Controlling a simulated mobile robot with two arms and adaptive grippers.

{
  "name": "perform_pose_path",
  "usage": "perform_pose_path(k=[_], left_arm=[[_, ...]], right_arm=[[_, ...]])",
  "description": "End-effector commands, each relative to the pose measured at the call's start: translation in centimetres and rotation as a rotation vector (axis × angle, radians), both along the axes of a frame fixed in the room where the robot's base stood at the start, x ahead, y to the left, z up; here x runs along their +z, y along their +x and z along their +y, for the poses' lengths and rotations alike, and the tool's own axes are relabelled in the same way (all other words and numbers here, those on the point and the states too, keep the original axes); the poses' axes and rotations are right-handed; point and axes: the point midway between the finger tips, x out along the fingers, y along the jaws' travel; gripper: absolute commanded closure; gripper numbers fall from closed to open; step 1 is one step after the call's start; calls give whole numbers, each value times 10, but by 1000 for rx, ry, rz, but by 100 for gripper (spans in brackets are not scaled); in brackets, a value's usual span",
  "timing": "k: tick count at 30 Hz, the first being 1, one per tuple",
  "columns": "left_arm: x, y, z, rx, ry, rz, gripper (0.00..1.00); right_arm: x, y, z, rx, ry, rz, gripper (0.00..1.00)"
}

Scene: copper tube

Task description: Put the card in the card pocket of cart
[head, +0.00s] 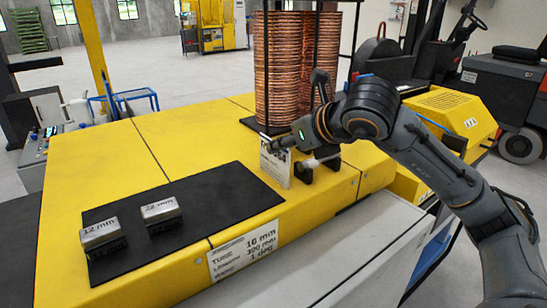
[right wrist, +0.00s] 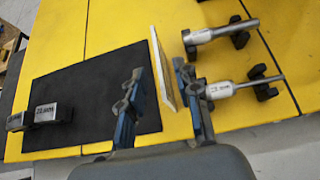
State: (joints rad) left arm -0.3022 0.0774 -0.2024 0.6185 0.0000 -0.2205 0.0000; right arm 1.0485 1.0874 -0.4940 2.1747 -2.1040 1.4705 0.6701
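In the right wrist view the card (right wrist: 167,72) shows nearly edge-on between the fingers of my right gripper (right wrist: 160,103). These fingers are apart, with a clear gap on the left finger's side; the right finger is close to the card, and contact cannot be told. In the head view my right gripper (head: 284,140) is just above the card and partly hides its top. I cannot make out the cart's card pocket. My left gripper is not in view.
Metal blocks marked 12 mm (head: 100,235) and 22 mm (head: 161,211) sit on a black mat (head: 225,190). A printed label (head: 243,252) is on the table's front. Copper tubes (head: 283,70) stand behind the gripper. Metal tools (right wrist: 240,88) rest on black supports beside the card.

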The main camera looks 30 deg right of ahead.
Motion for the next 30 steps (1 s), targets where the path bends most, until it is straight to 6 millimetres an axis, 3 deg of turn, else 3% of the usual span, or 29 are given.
perform_pose_path(k=[4,9,17,18,23,30], left_arm=[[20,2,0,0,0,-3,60],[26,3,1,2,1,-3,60],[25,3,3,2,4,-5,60],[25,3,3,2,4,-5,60],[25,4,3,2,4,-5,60],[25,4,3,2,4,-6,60]], right_arm=[[-6,19,3,0,1,6,68],[-20,36,5,2,2,3,68],[-25,40,6,2,0,1,68],[-25,40,6,2,0,1,70],[-24,40,5,2,1,1,100],[-24,39,5,2,1,1,100]])
